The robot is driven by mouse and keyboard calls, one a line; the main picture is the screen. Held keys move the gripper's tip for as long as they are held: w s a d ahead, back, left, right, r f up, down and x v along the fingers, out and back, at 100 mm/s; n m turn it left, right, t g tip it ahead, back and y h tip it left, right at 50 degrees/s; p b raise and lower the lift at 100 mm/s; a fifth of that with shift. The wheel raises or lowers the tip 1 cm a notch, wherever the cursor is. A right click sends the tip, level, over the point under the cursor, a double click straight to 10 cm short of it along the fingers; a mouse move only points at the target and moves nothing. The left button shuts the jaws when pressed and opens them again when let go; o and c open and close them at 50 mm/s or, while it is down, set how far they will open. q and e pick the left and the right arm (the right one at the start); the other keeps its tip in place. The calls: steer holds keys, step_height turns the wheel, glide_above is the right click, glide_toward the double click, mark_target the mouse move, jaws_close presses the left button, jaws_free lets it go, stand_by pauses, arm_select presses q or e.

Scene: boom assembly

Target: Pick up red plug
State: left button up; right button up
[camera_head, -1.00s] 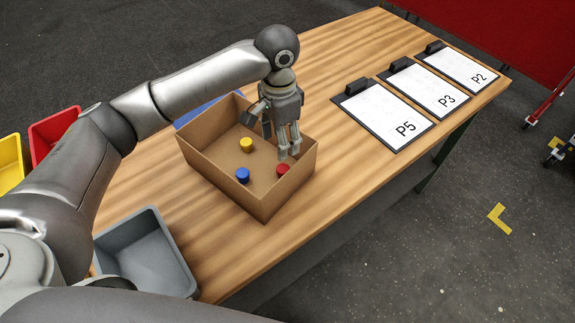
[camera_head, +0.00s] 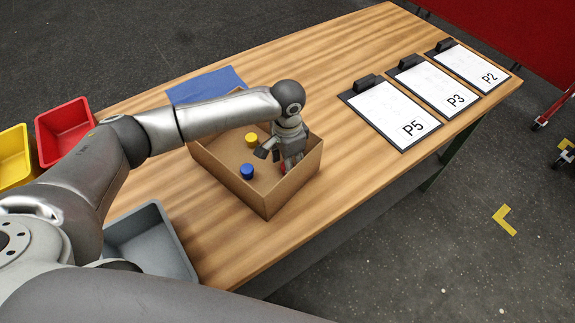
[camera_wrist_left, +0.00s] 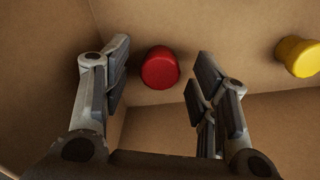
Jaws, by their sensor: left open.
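The red plug (camera_wrist_left: 160,68) lies on the floor of the cardboard box (camera_head: 232,182), near a box wall. In the left wrist view it shows between the two open fingers of my left gripper (camera_wrist_left: 158,85), a little ahead of them and apart from both. In the head view my left gripper (camera_head: 290,165) is lowered inside the right part of the box, and only a sliver of the red plug (camera_head: 283,168) shows beside it. My right gripper is not in view.
A yellow plug (camera_head: 252,139) and a blue plug (camera_head: 247,171) stand in the same box. The box walls rise close around my gripper. A grey bin (camera_head: 150,245), red bin (camera_head: 65,130) and yellow bin (camera_head: 12,155) are at left. Clipboards (camera_head: 398,118) lie at the table's right.

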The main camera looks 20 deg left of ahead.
arm_select(q)
steer(key=shift+f, duration=0.65)
steer(key=c, duration=0.8)
steer(key=shift+c, duration=0.2)
steer(key=shift+r, duration=0.15)
